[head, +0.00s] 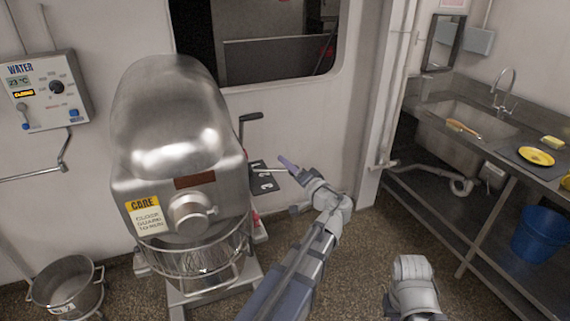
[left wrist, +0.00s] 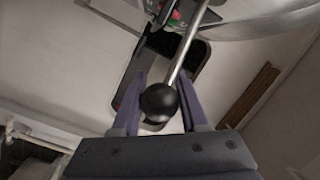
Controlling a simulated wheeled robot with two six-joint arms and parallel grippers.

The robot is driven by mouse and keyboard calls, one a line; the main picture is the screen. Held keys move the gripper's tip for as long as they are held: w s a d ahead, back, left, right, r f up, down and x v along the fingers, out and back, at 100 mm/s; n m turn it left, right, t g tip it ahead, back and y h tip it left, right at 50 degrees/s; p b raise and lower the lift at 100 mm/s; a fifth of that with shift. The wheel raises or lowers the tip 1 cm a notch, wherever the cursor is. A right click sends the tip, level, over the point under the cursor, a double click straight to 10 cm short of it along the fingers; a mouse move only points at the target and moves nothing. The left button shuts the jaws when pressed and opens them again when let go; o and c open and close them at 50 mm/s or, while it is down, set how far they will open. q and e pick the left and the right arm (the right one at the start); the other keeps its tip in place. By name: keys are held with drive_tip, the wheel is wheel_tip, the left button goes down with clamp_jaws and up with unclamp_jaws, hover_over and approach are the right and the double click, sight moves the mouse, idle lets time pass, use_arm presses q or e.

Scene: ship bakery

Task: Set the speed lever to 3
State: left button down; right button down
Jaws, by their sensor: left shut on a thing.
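The mixer (head: 170,130) stands at the left of the head view. The speed lever is a thin metal rod with a black ball knob, reaching out from the mixer's right side. My left gripper (head: 288,167) is at the lever's outer end, beside the dark number plate (head: 264,186), where a 2 and a 3 can be read. In the left wrist view the black knob (left wrist: 159,101) sits between the two purple fingers, which are shut on it. The rod (left wrist: 188,52) runs up from the knob. Which number the lever points to cannot be told. My right gripper is out of view.
A black crank handle (head: 250,117) rises from the mixer's right side, above the lever. A water panel (head: 48,90) hangs on the left wall, with a steel pot (head: 68,286) on the floor below. A sink counter (head: 430,135) stands at the right.

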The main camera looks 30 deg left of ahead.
use_arm(q)
drive_tip(key=shift+s+d+m+t+h, duration=0.3)
drive_tip(key=shift+s+m+t+h, duration=0.15)
drive_tip(key=shift+t, duration=0.25)
drive_tip(key=shift+c, duration=2.1)
unclamp_jaws()
drive_tip(key=v, duration=0.8)
